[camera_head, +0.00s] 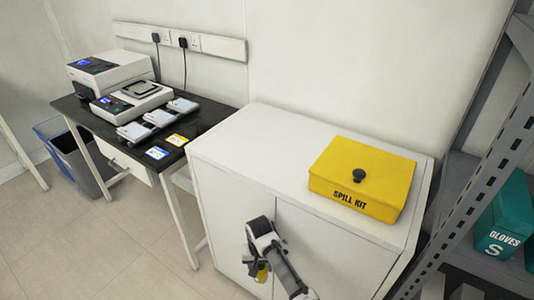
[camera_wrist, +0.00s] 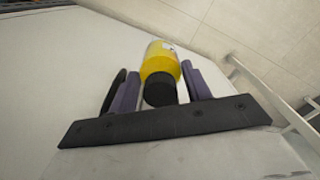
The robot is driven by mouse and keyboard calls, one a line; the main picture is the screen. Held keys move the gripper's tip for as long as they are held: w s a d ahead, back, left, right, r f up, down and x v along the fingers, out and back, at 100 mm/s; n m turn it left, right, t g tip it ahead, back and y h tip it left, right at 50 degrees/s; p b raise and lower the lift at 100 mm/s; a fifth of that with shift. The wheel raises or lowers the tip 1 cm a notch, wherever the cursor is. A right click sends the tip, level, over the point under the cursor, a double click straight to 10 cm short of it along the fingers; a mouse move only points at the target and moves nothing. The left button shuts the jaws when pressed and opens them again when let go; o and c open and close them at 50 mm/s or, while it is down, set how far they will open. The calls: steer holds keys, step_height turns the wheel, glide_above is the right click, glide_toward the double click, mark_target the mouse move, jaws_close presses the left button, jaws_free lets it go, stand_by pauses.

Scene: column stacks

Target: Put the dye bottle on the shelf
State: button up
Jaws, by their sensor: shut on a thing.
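The dye bottle (camera_wrist: 161,61) is yellow with a black cap. In the wrist view it lies between the two purple-grey fingers of my gripper (camera_wrist: 160,88), which is shut on it.
A yellow spill kit box (camera_head: 362,178) sits on the white cabinet (camera_head: 250,140). Teal glove boxes (camera_head: 503,222) stand on the shelf. A black-topped table (camera_head: 205,115) with instruments is at the left, with a bin (camera_head: 70,150) beside it. The floor at front left is clear.

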steer(key=shift+w+a+r, duration=0.4)
steer(key=shift+w, duration=0.1)
steer(key=s+d+f, duration=0.3)
steer(key=s, duration=0.1)
steer(key=shift+s+f, duration=0.15)
steer(key=shift+s, duration=0.1)
steer(key=shift+d+m, duration=0.15)
steer(key=shift+m, duration=0.15)
